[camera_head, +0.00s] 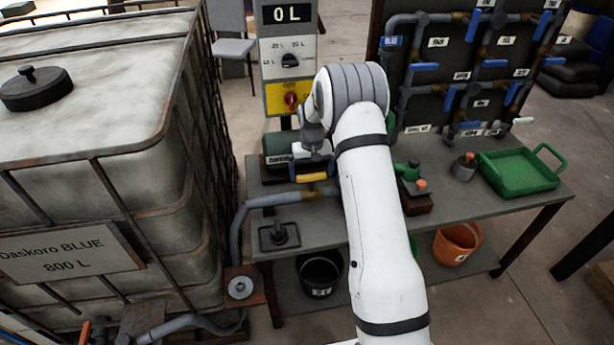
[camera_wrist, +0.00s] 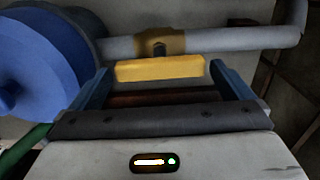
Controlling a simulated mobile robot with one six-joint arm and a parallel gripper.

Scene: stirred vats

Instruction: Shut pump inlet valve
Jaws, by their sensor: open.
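The pump inlet valve has a yellow lever (camera_head: 312,177) above a brass fitting (camera_head: 318,193) on a grey pipe. In the wrist view the yellow lever (camera_wrist: 160,67) lies along the pipe (camera_wrist: 240,40), just in front of the brass fitting (camera_wrist: 172,41). My gripper (camera_wrist: 160,72) is open, with one blue finger beyond each end of the lever and a gap at both sides. The large blue round part (camera_wrist: 45,60) stands at left in the wrist view. In the head view my arm hides part of the pump and the pipe.
A caged white tank (camera_head: 90,140) stands close at left. A control panel with a "0 L" display (camera_head: 288,14) rises behind. On the bench are a green tray (camera_head: 517,170) and small fittings. A board of blue-handled valves (camera_head: 470,70) stands at back right.

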